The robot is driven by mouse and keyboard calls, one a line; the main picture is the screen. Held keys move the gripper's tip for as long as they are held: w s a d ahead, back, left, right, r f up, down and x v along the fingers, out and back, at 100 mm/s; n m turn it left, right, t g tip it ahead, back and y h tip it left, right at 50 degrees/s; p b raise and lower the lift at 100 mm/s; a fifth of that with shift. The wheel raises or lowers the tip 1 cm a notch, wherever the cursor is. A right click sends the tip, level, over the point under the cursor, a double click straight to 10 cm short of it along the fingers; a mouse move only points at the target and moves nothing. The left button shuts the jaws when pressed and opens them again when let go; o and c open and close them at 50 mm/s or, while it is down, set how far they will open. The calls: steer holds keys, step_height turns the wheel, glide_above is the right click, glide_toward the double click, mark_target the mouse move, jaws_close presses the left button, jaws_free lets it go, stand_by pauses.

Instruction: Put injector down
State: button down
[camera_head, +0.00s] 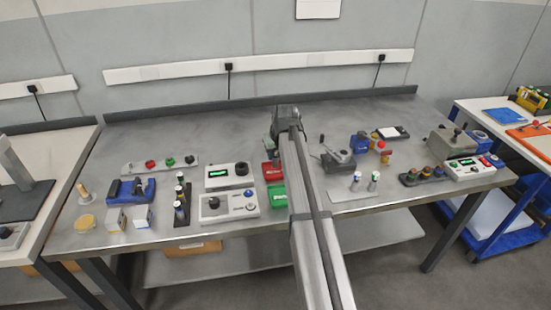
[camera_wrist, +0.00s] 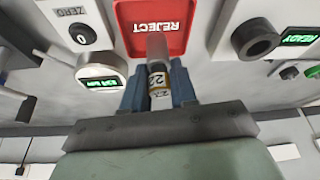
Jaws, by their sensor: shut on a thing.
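My gripper (camera_wrist: 157,88) is shut on the injector (camera_wrist: 157,78), a small cylinder with a grey tip and a yellow-banded label with "22" on it. The blue fingers grip it on both sides. In the wrist view its tip overlaps the near part of a red tray (camera_wrist: 174,14) marked REJECT; I cannot tell whether it touches the tray. In the head view the red tray (camera_head: 269,171) is in the middle of the bench, partly hidden by my arm, and the fingers and injector cannot be made out.
A green tray (camera_head: 277,196) lies in front of the red one. White instruments with a green display (camera_head: 217,174) and a knob (camera_head: 213,203) stand to the left. A dark rack (camera_head: 188,216) holds cylinders. A lever press (camera_head: 338,157) and two standing cylinders (camera_head: 374,181) are to the right.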

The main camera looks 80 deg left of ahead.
steer(key=shift+f, duration=1.15)
steer(key=shift+f, duration=0.2)
steer(key=c, duration=0.9)
jaws_free()
steer(key=shift+r, duration=0.1)
steer(key=v, duration=1.2)
steer(key=shift+w+r, duration=0.1)
